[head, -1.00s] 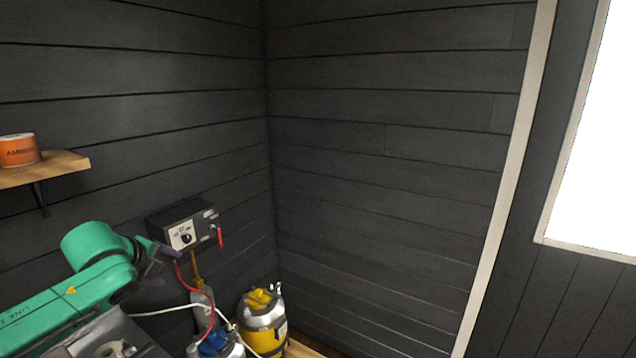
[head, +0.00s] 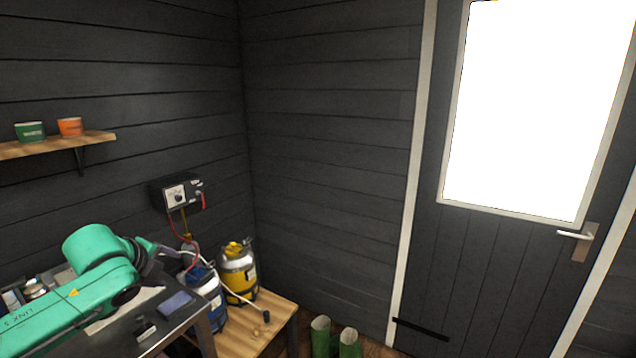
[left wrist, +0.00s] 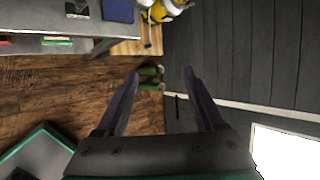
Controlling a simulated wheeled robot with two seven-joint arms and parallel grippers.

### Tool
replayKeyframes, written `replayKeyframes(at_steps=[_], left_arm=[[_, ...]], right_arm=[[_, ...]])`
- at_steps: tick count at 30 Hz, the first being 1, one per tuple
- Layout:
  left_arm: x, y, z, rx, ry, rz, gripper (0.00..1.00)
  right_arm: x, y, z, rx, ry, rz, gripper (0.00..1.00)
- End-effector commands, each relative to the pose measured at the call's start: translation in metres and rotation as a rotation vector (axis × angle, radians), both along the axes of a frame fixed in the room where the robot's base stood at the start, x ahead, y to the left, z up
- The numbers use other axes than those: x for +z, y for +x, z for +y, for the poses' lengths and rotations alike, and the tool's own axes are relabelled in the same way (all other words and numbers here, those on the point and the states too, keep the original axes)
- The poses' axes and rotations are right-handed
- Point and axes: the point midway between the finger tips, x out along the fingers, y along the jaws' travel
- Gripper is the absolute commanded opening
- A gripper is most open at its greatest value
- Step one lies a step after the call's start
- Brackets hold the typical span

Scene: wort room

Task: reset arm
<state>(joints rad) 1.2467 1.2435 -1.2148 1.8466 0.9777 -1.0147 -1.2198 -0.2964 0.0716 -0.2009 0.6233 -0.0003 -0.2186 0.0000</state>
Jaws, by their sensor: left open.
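My left arm, green, comes in from the left in the head view and reaches over a metal worktop (head: 128,338). Its left gripper (head: 176,250) shows small at the arm's end, in front of the dark wall. In the left wrist view the left gripper (left wrist: 162,72) has its two dark fingers wide apart with nothing between them. The floor and green boots (left wrist: 151,78) show far beyond the fingers. My right gripper is in neither view.
A control box (head: 180,194) hangs on the wall. A shelf (head: 95,138) holds two tubs. A door (head: 480,260) is at the right. The wooden floor (left wrist: 60,90) has free room.

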Motion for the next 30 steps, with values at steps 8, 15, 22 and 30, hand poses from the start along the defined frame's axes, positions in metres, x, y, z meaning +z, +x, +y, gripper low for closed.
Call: replayKeyframes(at_steps=[8,15,22,30], left_arm=[[-0.058,0.032,-0.013,0.100,-0.154,-0.032,0.70],[-0.154,0.050,-0.020,0.271,-0.367,-0.035,0.70],[-0.311,0.017,-0.017,0.551,-0.600,0.032,0.70],[-0.518,-0.127,-0.018,0.966,-0.773,0.190,0.70]], right_arm=[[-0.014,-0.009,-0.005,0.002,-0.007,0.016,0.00],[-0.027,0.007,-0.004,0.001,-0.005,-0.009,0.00],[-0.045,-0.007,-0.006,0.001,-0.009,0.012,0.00],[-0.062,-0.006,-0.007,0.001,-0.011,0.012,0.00]])
